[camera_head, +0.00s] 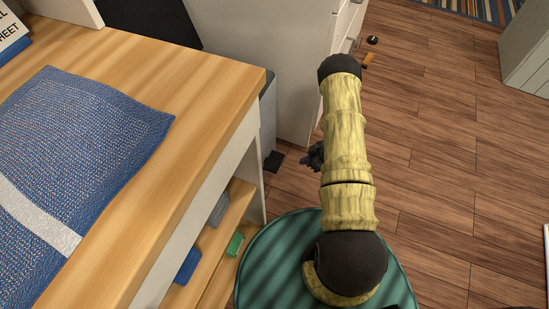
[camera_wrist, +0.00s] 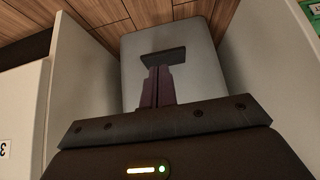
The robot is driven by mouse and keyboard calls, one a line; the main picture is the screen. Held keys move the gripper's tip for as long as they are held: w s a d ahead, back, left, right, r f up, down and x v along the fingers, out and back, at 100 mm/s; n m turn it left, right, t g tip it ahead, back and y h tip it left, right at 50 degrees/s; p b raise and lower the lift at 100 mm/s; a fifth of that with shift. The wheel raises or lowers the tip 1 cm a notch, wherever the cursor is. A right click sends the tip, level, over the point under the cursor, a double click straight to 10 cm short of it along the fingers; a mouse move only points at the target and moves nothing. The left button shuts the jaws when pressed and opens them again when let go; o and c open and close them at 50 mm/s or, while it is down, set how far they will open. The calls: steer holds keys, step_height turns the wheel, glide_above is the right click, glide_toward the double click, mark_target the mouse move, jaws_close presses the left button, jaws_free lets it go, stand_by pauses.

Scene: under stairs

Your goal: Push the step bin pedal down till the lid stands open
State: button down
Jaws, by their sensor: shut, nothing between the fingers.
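The grey step bin (camera_head: 268,112) stands in the gap beyond the end of the wooden counter, mostly hidden by it. Its black pedal (camera_head: 274,160) sticks out low, just above the floor. In the wrist view the bin's grey face (camera_wrist: 205,62) fills the middle, and the dark pedal (camera_wrist: 163,56) crosses it as a bar. My gripper (camera_head: 314,156) is shut and empty, to the right of the pedal in the head view. In the wrist view its fingertips (camera_wrist: 159,68) point at the pedal and overlap its lower edge; I cannot tell whether they touch. The lid's state cannot be made out.
The wooden counter (camera_head: 215,75) with a blue woven mat (camera_head: 90,120) is on the left, shelves with small items below it. A white cabinet (camera_head: 285,60) stands behind the bin. Wood floor (camera_head: 450,160) is open to the right.

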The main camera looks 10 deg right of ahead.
steer(key=p+v, duration=0.1)
steer(key=v, duration=0.4)
steer(key=shift+d, duration=0.1)
stand_by(0.3)
